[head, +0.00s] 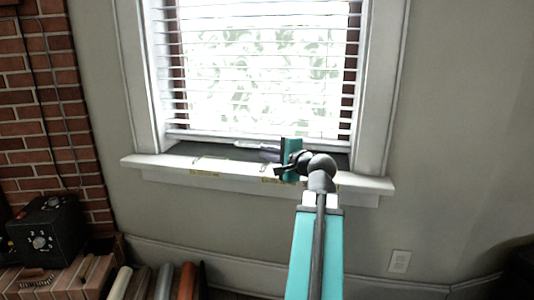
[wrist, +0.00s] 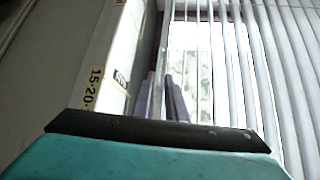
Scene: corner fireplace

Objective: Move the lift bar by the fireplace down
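The lift bar seems to be the pale bottom rail (head: 215,135) of the white window blinds (head: 250,60), right of the brick fireplace in the head view. It hangs just above the sill, and the slats above it are spread. My gripper (head: 290,158) is in front of the rail's right half, low over the sill; I cannot tell whether it touches the rail. In the wrist view, the dark edge of my gripper (wrist: 155,133) crosses the lower part, and the slats (wrist: 240,70) run up and down.
The white sill (head: 150,162) carries yellow labels. A purplish object (head: 268,152) lies on it, left of my gripper.

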